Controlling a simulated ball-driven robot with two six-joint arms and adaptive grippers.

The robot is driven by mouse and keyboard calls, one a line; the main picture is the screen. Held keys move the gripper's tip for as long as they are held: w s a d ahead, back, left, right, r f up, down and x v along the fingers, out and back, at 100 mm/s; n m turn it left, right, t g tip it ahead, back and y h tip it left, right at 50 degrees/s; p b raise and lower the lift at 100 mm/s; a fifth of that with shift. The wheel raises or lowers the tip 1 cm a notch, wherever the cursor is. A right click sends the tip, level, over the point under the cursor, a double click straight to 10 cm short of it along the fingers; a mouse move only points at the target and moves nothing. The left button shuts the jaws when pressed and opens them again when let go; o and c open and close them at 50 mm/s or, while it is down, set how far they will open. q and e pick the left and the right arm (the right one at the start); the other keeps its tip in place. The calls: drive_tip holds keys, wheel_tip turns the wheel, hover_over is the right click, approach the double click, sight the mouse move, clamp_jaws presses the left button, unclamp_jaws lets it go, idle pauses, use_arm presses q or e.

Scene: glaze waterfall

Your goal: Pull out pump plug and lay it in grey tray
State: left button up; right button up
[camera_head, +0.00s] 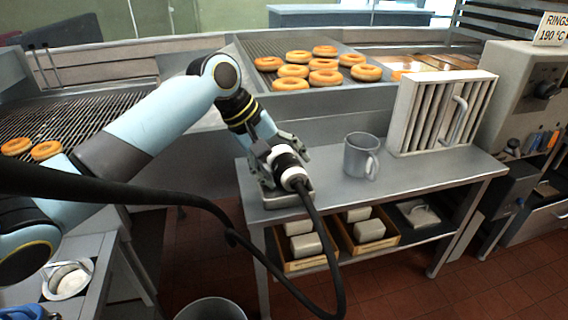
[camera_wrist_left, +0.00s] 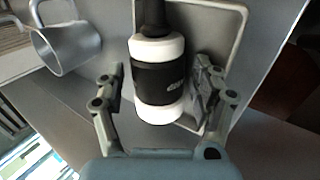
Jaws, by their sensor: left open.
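The pump plug (camera_wrist_left: 158,82), a black cylinder with white bands, lies over the grey tray (camera_wrist_left: 236,45) in the left wrist view. It also shows in the head view (camera_head: 288,163), where the tray (camera_head: 290,201) sits at the left end of the steel side table. A black cable (camera_head: 322,245) runs from the plug. My left gripper (camera_wrist_left: 158,88) is open, with one finger on each side of the plug and a visible gap to each. In the head view the left gripper (camera_head: 284,157) partly covers plug and tray. Whether the plug rests on the tray floor is hard to tell.
A metal mug (camera_head: 360,157) stands right of the tray, with a slatted filter panel (camera_head: 440,112) behind it. Crates (camera_head: 307,265) with pale blocks are on the shelf below. Doughnuts (camera_head: 310,70) lie on the rack behind. The cable loops across the front left.

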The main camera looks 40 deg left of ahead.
use_arm(q)
drive_tip(key=shift+s+a+f, duration=0.1)
drive_tip(key=shift+s+f, duration=0.05)
drive_tip(key=v, duration=1.2)
use_arm(e)
drive_tip(key=shift+d, duration=0.1)
